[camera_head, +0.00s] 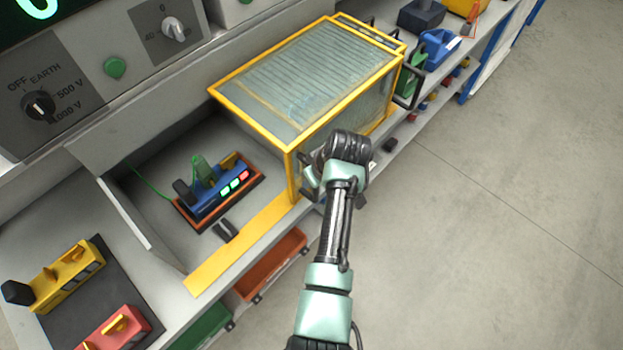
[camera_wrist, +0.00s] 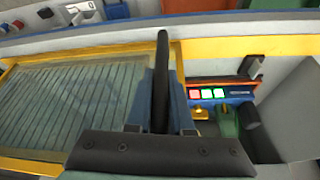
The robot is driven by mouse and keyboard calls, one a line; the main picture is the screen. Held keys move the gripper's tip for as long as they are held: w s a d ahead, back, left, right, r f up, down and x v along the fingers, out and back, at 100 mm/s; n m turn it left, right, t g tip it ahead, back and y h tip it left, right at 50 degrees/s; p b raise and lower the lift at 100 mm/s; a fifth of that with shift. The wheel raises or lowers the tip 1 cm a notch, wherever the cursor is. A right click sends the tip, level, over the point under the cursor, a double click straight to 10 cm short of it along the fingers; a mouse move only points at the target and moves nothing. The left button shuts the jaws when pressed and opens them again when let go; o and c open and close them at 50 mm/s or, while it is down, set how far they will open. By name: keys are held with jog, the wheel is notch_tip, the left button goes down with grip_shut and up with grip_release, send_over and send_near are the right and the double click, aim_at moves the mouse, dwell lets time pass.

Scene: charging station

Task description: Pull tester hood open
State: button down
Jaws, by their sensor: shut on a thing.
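The tester hood (camera_head: 305,75) is a clear ribbed box with a yellow frame. It stands over the right part of the tester bay (camera_head: 150,165), and the left part is uncovered. My gripper (camera_head: 314,178) is at the hood's near left edge, with its fingertips partly hidden by my wrist. In the wrist view, my gripper (camera_wrist: 162,100) is shut on the black bar handle (camera_wrist: 162,60) beside the hood's yellow edge. The ribbed hood panel (camera_wrist: 75,105) fills the left there.
A blue power strip (camera_head: 222,195) with a green plug and lit switches sits in the uncovered bay. Yellow (camera_head: 65,280) and red (camera_head: 115,328) strips lie at lower left. A shelf with a blue device (camera_head: 438,50) is beyond the hood. The floor (camera_head: 500,200) at right is clear.

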jog(key=c, duration=0.8)
grip_release()
jog(key=v, duration=1.3)
jog(key=shift+b, duration=0.4)
